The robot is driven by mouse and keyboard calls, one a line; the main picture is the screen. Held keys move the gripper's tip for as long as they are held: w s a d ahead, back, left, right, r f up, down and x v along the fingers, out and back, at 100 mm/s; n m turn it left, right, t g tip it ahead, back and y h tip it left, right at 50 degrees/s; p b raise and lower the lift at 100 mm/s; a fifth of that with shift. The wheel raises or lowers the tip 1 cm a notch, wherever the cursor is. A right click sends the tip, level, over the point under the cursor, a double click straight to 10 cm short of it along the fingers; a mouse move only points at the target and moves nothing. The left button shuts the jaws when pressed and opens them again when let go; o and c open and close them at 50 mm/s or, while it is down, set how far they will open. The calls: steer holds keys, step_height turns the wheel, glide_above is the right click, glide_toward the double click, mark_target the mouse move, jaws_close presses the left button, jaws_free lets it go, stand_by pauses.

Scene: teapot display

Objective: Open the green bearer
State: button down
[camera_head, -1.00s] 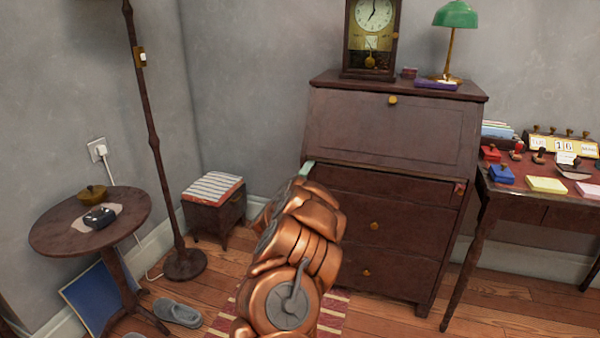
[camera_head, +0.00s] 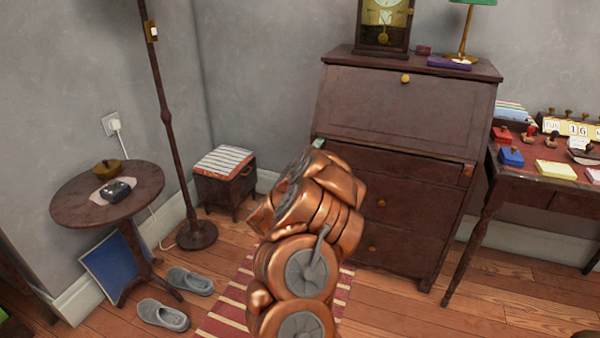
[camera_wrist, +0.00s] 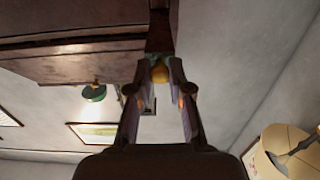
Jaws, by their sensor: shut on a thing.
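The green bearer's small pale-green end (camera_head: 318,143) shows at the left front of the dark writing desk (camera_head: 400,118), under its closed sloping lid. My copper arm hides the area below it. In the wrist view, my gripper (camera_wrist: 160,76) is shut on a small round brass knob (camera_wrist: 160,72) between its fingertips. A bit of green shows just behind the knob, with dark wood beyond. My gripper is mostly hidden behind my arm in the head view. How far the bearer stands out cannot be told.
The red-ended bearer (camera_head: 468,170) is at the desk's right. A side table (camera_head: 65,208), a lamp pole (camera_head: 175,130) and a striped stool (camera_head: 222,163) stand left. Grey slippers (camera_head: 163,314) lie on the floor. A stamp table (camera_head: 530,180) stands close on the right.

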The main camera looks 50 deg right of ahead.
steer(key=shift+r, duration=0.1)
steer(key=c, duration=1.1)
jaws_free()
steer(key=shift+a, duration=0.1)
steer(key=v, duration=1.1)
steer(key=shift+s+a, duration=0.1)
steer(key=shift+a, duration=0.3)
